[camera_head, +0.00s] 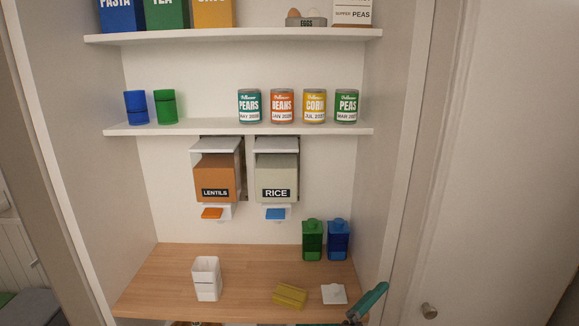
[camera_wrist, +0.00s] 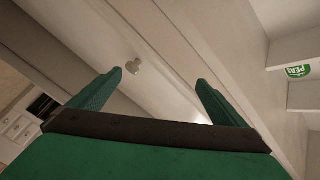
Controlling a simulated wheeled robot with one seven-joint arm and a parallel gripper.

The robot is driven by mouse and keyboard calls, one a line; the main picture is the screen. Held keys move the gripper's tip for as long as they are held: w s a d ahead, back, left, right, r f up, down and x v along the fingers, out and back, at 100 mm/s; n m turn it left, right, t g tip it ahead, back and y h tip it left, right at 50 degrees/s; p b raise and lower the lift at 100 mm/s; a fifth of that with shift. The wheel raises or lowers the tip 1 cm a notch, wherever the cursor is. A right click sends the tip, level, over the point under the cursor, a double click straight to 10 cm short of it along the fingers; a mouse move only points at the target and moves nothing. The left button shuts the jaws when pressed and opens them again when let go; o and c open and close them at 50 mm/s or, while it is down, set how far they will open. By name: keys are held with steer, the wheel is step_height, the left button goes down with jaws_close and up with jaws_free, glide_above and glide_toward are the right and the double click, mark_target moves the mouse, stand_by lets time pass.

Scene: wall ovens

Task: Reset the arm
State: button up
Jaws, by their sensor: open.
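My gripper (camera_wrist: 158,95) shows in the wrist view with its two green fingers spread wide apart and nothing between them. Past the fingers are a pale door and a round knob (camera_wrist: 133,66). In the head view a green part of my gripper (camera_head: 369,301) shows at the lower right, beside the counter's front right corner. It appears clear of the things on the counter. Most of my arm is out of the picture.
The wooden counter (camera_head: 235,262) bears a white container (camera_head: 206,279), a yellow block (camera_head: 289,296), a white square piece (camera_head: 334,294), and green (camera_head: 312,241) and blue (camera_head: 338,240) bottles. Dispensers labelled lentils (camera_head: 215,178) and rice (camera_head: 276,178) hang above. A door with a knob (camera_head: 429,311) stands right.

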steer(key=s+a+f+n+t+y, duration=0.2)
steer(key=s+a+f+n+y, duration=0.35)
steer(key=f+n, duration=0.35)
steer(key=s+a+f+n+t+y, duration=0.2)
steer(key=s+a+f+n+y, duration=0.35)
steer(key=f+n, duration=0.3)
steer(key=s+a+f+n+y, duration=0.1)
steer(key=s+a, duration=0.4)
steer(key=s, duration=0.7)
steer(key=s+a+f+n+y, duration=0.1)
steer(key=s+a+f, duration=0.2)
steer(key=s, duration=0.9)
steer(key=a, duration=0.2)
steer(key=shift+s+a+f+g, duration=0.2)
steer(key=shift+s+a+g, duration=0.1)
steer(key=shift+a+g, duration=0.1)
